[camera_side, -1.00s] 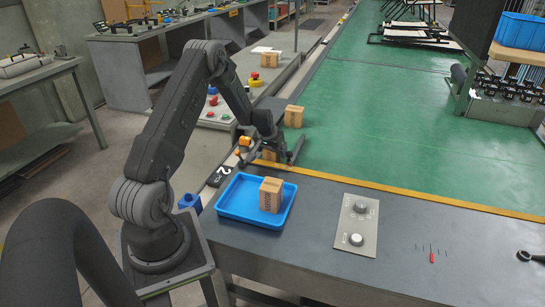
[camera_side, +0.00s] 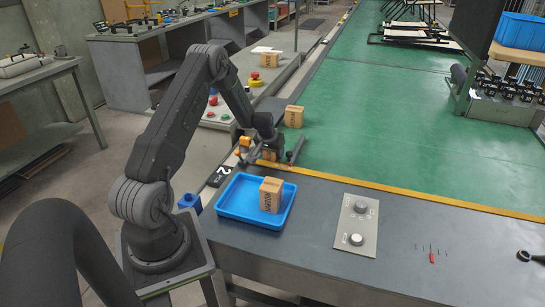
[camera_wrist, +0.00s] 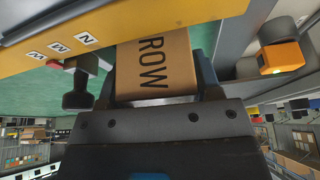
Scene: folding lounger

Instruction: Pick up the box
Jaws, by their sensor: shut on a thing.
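My gripper (camera_side: 276,156) is shut on a brown cardboard box, low at the near end of the green conveyor by the yellow edge strip. In the wrist view the held box (camera_wrist: 155,70) sits between the fingers, with the dark letters "ROW" on its face. In the side view it is mostly hidden by the gripper. A second box (camera_side: 270,194) stands upright in the blue tray (camera_side: 233,211) on the grey table. A third box (camera_side: 293,116) stands on the conveyor's left edge, behind the gripper.
A plate with two round knobs (camera_side: 357,225) lies right of the tray. A red-handled tool (camera_side: 432,256) lies farther right. A control panel with a red button (camera_side: 255,79) is at the left of the conveyor. The green belt (camera_side: 390,130) is clear to the right.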

